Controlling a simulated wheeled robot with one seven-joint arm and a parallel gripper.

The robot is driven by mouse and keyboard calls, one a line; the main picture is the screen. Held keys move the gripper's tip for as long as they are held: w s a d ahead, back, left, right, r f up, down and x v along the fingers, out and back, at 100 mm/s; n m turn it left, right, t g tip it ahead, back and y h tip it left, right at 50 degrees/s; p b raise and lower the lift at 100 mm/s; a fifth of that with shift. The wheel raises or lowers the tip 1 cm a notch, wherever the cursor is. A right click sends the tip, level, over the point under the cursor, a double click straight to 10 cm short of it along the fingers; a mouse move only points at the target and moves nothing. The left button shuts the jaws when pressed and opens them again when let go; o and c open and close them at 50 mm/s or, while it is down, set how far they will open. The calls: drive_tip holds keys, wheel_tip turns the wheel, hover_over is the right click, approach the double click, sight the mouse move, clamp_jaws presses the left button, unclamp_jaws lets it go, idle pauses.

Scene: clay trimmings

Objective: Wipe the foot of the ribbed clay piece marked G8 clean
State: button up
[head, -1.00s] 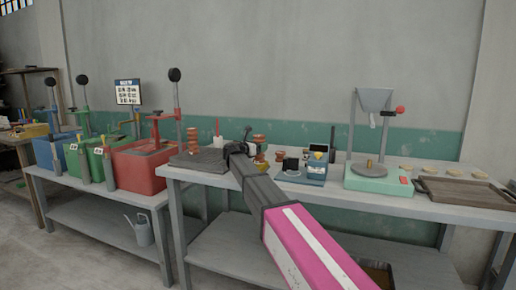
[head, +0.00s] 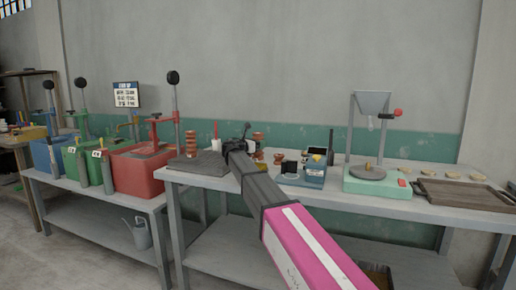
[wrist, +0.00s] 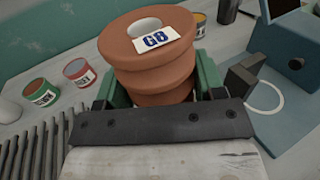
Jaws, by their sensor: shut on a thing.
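The ribbed clay piece marked G8 (wrist: 150,57) is orange-brown, with stacked rounded ribs and a hole in its top. A white tag with blue G8 lies on the top, beside the hole. My gripper (wrist: 152,92) is shut on the piece, with a green finger on each side. The foot is hidden behind the dark bar of my gripper. In the head view my gripper (head: 237,146) is over the middle of the bench, and an orange ribbed form shows just to its right. I cannot tell whether that is G8.
A dark slatted board (head: 200,163) with another ribbed clay stack (head: 191,144) lies left of my gripper. Small paint cans (wrist: 80,72) stand nearby.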

sight(254, 135)
drive_tip(key=shift+r, duration=2.2)
